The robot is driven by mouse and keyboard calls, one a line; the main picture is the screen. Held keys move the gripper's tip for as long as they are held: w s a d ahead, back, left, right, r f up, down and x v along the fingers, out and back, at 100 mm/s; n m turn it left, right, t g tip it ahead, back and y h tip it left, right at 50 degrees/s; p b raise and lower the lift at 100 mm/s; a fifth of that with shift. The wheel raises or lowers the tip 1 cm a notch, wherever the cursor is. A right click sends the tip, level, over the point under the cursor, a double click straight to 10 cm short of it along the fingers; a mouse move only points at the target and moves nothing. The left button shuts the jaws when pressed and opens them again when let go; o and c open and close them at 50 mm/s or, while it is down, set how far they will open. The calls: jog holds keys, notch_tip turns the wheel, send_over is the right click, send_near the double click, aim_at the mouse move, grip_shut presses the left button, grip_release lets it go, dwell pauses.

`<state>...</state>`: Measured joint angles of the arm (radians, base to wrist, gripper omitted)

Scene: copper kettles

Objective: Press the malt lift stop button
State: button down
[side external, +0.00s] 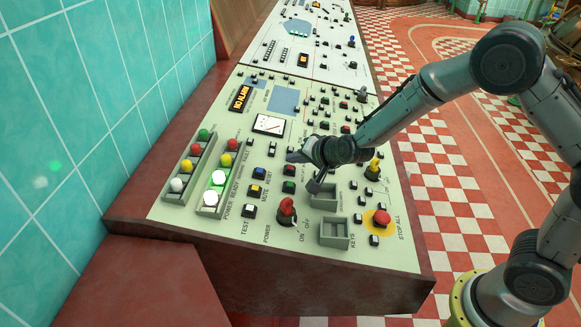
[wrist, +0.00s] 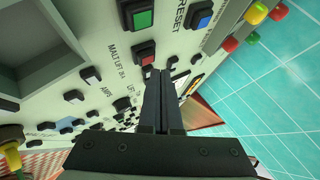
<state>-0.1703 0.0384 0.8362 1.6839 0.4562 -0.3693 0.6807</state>
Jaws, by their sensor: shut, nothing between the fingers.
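The red button (wrist: 145,53) sits in a dark square frame beside the "MALT LIFT" lettering in the wrist view. A green button (wrist: 143,19) is just above it there. In the side view the red button (side external: 291,170) lies just behind the green one (side external: 289,187). My gripper (side external: 317,187) is over the panel, right of these buttons in the side view. Its shut, empty fingers (wrist: 160,73) point at the panel, with their tips just below and right of the red button in the wrist view. I cannot tell how far the tips are above the panel.
A blue button (wrist: 200,18) is near "RESET". A grey open tray (side external: 335,233), a red power switch (side external: 287,211), the red stop-all button (side external: 381,218) and a yellow-topped lever (side external: 374,167) stand around my gripper. A tiled wall (side external: 60,120) borders the console's left side.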

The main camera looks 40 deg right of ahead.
jog(key=shift+s+d+r, duration=0.1)
jog(key=shift+r, duration=0.7)
jog(key=shift+s+d+r, duration=0.15)
jog(key=shift+r, duration=0.7)
jog(key=shift+s+d+r, duration=0.1)
jog(key=shift+r, duration=0.7)
jog(key=s+d+r+t, duration=0.2)
jog(key=s+r+t, duration=0.15)
jog(key=r, duration=1.25)
jog(key=s+r+n+g+y, duration=0.15)
jog(key=s+r+n, duration=0.25)
jog(key=s, duration=0.6)
jog(key=s+d+f+n+g, duration=0.1)
jog(key=s+f+n+g, duration=0.1)
jog(key=s, duration=0.5)
jog(key=s+f+n+g, duration=0.2)
jog(key=s+f+n, duration=0.1)
jog(key=s, duration=0.4)
jog(key=s+d+f+n+g+h, duration=0.1)
jog(key=s+f+n+g, duration=0.1)
jog(key=s+f, duration=0.3)
jog(key=s+g, duration=0.1)
jog(key=s, duration=0.1)
jog(key=shift+s+d+n, duration=0.3)
jog(key=shift+s+d, duration=0.05)
jog(key=shift+s, duration=0.05)
